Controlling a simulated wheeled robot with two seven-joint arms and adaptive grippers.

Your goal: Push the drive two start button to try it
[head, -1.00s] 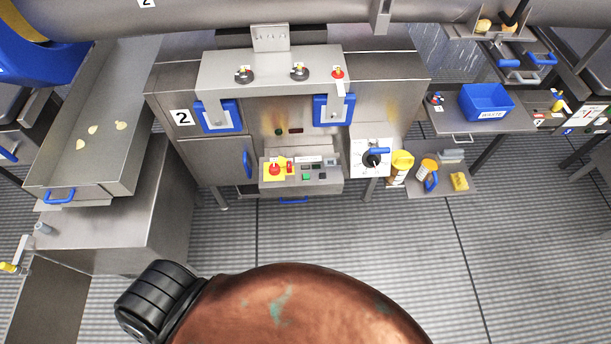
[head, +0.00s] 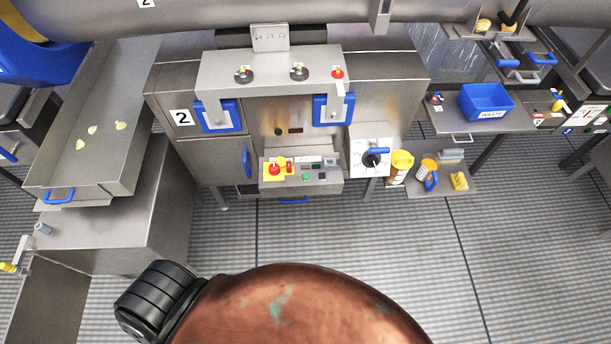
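The drive two station is a steel cabinet marked 2 (head: 182,118) in the head view. Low on its front a sloped control panel (head: 328,177) sticks out. On the panel are a red emergency stop on a yellow plate (head: 274,170), a green button (head: 306,177) and a dark button (head: 322,176) beside it. The button labels are too small to read. Neither of my grippers is in view.
A steel tray (head: 120,165) with a few pale chips stands at the left. At the right are a yellow-lidded jar (head: 400,165), a small shelf (head: 440,187) and a blue waste bin (head: 486,101). The grated floor (head: 370,235) before the panel is clear.

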